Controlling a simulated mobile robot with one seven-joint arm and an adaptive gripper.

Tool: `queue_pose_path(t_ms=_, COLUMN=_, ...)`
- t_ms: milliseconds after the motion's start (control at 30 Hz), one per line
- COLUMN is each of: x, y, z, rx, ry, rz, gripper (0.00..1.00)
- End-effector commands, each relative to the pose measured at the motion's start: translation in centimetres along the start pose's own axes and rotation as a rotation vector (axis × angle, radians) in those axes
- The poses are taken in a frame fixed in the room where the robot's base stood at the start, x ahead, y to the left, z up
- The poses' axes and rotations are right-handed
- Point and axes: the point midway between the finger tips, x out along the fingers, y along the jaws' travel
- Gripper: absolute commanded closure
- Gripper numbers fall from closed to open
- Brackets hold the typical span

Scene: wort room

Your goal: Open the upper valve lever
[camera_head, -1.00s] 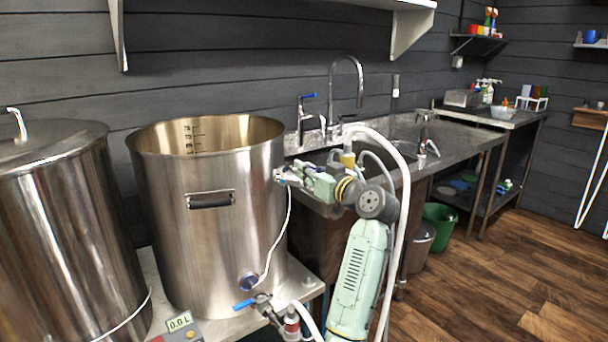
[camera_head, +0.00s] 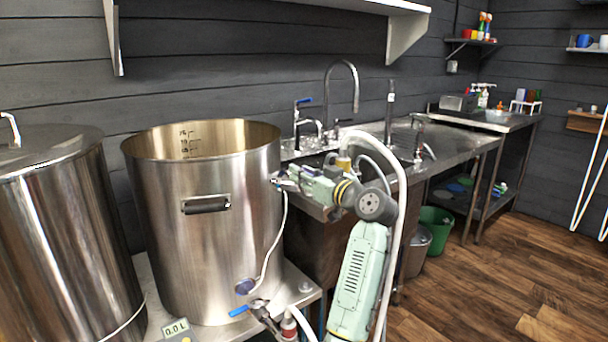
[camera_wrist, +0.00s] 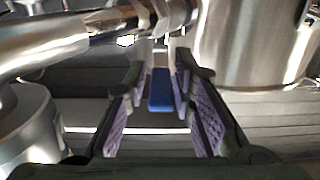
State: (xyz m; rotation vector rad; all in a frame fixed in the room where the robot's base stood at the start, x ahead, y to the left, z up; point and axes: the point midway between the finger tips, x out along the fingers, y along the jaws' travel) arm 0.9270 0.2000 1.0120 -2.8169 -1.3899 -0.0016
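A large open steel pot (camera_head: 205,255) stands left of centre in the head view. My gripper (camera_head: 281,182) is at the upper right side of the pot, where a thin white hose leaves its wall. The upper valve lever there is too small and too covered to make out in the head view. In the wrist view, a blue lever (camera_wrist: 160,90) lies between the purple-padded fingers of my gripper (camera_wrist: 160,100). The fingers are apart, with narrow gaps on both sides of the lever. A second blue lever (camera_head: 239,311) is on the lower valve by the pot's base.
A lidded steel vessel (camera_head: 55,230) stands to the left. A sink counter (camera_head: 465,150) with taps runs along the wall behind my arm. A green bucket (camera_head: 437,230) is under it. The wooden floor (camera_head: 490,280) at right is clear.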

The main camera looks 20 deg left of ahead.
Motion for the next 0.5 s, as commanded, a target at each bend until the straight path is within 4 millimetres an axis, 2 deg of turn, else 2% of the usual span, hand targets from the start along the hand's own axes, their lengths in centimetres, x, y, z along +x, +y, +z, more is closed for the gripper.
queue_pose_path(t_ms=167, x=-1.5, y=0.1, z=0.1, rx=-0.001, ry=0.0, rz=0.003, gripper=0.77)
queue_pose_path(t_ms=500, x=-8.5, y=0.1, z=0.0, rx=-0.002, ry=0.001, rz=0.004, gripper=0.77)
